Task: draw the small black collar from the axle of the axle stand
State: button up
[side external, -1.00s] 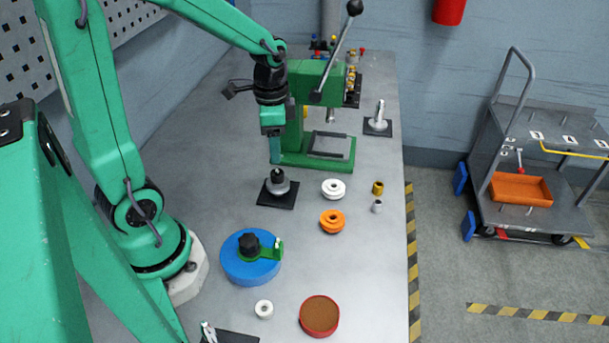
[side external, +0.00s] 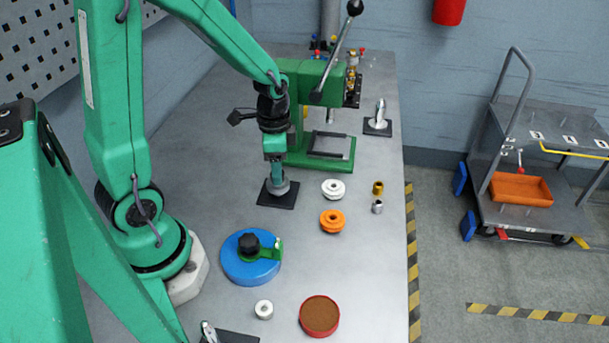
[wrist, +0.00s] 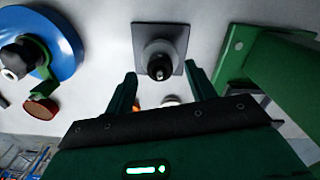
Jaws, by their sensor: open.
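The axle stand has a square black base plate (side external: 289,201) and carries a grey wheel (side external: 279,189). In the side view my gripper (side external: 277,178) is low over the stand and hides the collar. In the wrist view the small black collar (wrist: 159,68) sits on top of the grey wheel around the axle. My gripper's fingers (wrist: 160,70) are open there, one on each side of the collar, with gaps between. Whether the tips are down at the collar's height I cannot tell.
A green press (side external: 325,160) stands close behind the stand. A white pulley (side external: 333,189) and an orange pulley (side external: 332,221) lie to the right. A blue disc (side external: 249,268) with a green clamp is in front. Another stand (side external: 377,125) is at the back right.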

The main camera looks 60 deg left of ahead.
jog(key=shift+f, duration=0.8)
jog(key=c, duration=1)
jog(key=shift+r, duration=2.05)
dwell(0.3)
jog(key=shift+r, duration=0.6)
jog(key=shift+r, duration=0.2)
jog(key=shift+r, duration=1.85)
jog(key=shift+w, duration=0.1)
